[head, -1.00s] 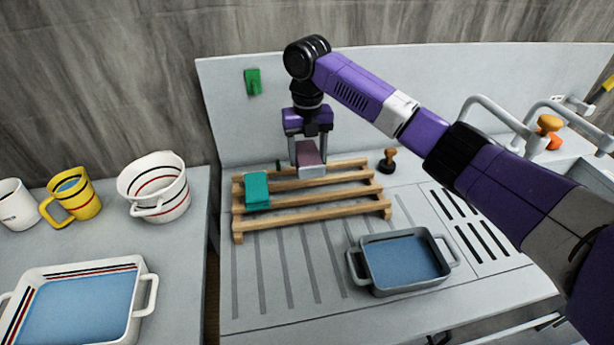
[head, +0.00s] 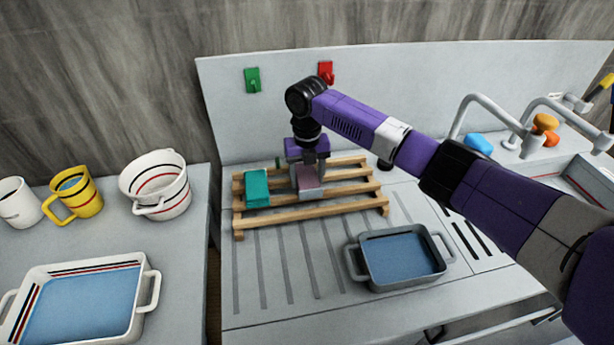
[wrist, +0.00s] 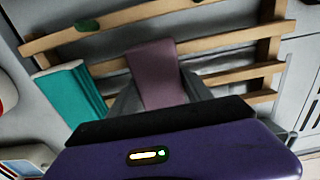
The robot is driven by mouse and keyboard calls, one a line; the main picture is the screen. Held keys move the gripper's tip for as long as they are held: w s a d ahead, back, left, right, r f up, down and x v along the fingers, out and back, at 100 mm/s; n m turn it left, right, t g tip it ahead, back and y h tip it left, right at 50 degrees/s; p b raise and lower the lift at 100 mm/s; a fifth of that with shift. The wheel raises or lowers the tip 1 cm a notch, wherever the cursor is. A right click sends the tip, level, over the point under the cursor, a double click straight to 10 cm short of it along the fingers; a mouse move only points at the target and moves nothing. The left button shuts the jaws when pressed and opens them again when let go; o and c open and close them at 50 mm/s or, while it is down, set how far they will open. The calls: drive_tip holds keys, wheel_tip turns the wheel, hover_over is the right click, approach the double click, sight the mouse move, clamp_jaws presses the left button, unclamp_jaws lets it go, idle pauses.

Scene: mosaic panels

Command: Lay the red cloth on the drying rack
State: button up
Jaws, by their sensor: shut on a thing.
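The wooden drying rack (head: 350,204) stands on the grooved drainboard, and its slats also show in the wrist view (wrist: 225,15). My gripper (head: 308,190) is down at the rack's middle, shut on a folded cloth (head: 307,177). The cloth looks dull mauve-pink rather than bright red. In the wrist view the cloth (wrist: 158,72) lies between my grey fingers and reaches over the slats. Whether it bears on the slats is hard to tell. A folded teal cloth (head: 257,188) lies on the rack to the left of my gripper, apart from it.
A grey dish (head: 352,268) with blue inside stands in front of the rack. A green hook (head: 252,80) and a red hook (head: 326,72) are on the back panel. A blue sponge (head: 478,143) lies near the taps. The rack's right part is bare.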

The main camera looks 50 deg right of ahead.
sight(308, 176)
drive_tip(key=shift+f, duration=0.2)
drive_tip(key=o, duration=1.2)
drive_tip(key=shift+r, duration=0.1)
wheel_tip(308, 176, up, 12)
drive_tip(key=b, duration=0.2)
drive_tip(key=shift+r+b, duration=0.15)
drive_tip(key=shift+b, duration=0.15)
